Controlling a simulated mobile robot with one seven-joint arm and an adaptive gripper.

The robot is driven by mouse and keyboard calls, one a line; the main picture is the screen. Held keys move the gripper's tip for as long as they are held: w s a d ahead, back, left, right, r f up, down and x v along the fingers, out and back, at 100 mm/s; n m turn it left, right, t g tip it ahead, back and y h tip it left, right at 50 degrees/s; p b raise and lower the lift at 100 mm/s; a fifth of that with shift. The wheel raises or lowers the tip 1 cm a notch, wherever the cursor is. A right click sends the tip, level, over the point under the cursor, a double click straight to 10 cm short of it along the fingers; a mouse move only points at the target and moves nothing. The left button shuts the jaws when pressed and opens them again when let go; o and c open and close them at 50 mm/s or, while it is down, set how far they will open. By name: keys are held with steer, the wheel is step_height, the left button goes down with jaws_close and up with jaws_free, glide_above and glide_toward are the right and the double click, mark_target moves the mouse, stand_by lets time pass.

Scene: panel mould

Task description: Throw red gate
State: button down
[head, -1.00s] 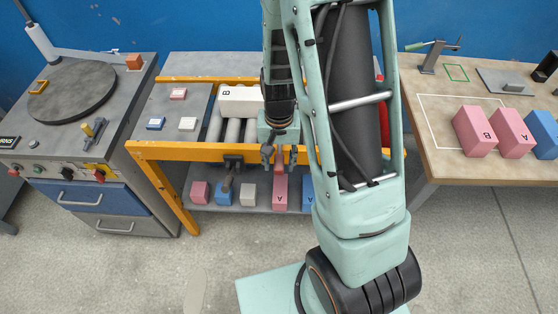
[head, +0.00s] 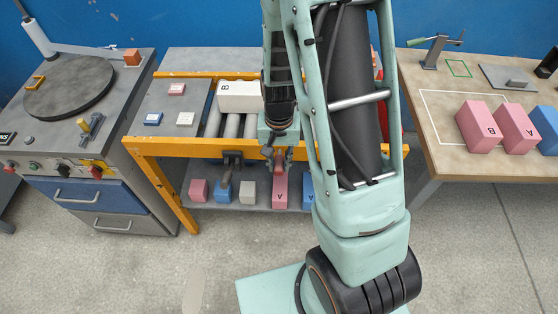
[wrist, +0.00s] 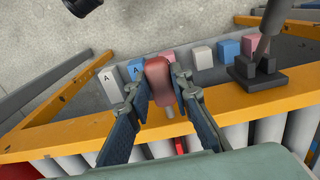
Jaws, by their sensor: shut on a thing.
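A red handle (wrist: 159,80) stands at the front yellow rail in the wrist view, between my two fingers. In the head view my gripper (head: 277,156) hangs over the front rail, its fingers close together. In the wrist view my gripper (wrist: 160,86) is shut on the red handle, one finger on each side. The handle's lower mount is partly hidden by the fingers. A dark grey lever (head: 228,172) on a black bracket stands on the same rail to the left; in the wrist view this lever (wrist: 265,45) is at the right.
A white block marked B (head: 240,93) lies on the rollers (head: 232,126) behind the yellow rail (head: 180,148). Several pink, blue and white blocks stand on the shelf below, including a pink A block (head: 280,192). A turntable (head: 70,95) is at left, a workbench (head: 430,110) at right.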

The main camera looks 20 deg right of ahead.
step_height(320, 180, down, 3)
steer(key=shift+r+b, duration=0.1)
steer(key=shift+b, duration=0.65)
steer(key=shift+s, duration=0.1)
steer(key=c, duration=1.7)
jaws_free()
steer(key=shift+r, duration=0.1)
step_height(320, 180, up, 12)
steer(key=shift+f, duration=0.1)
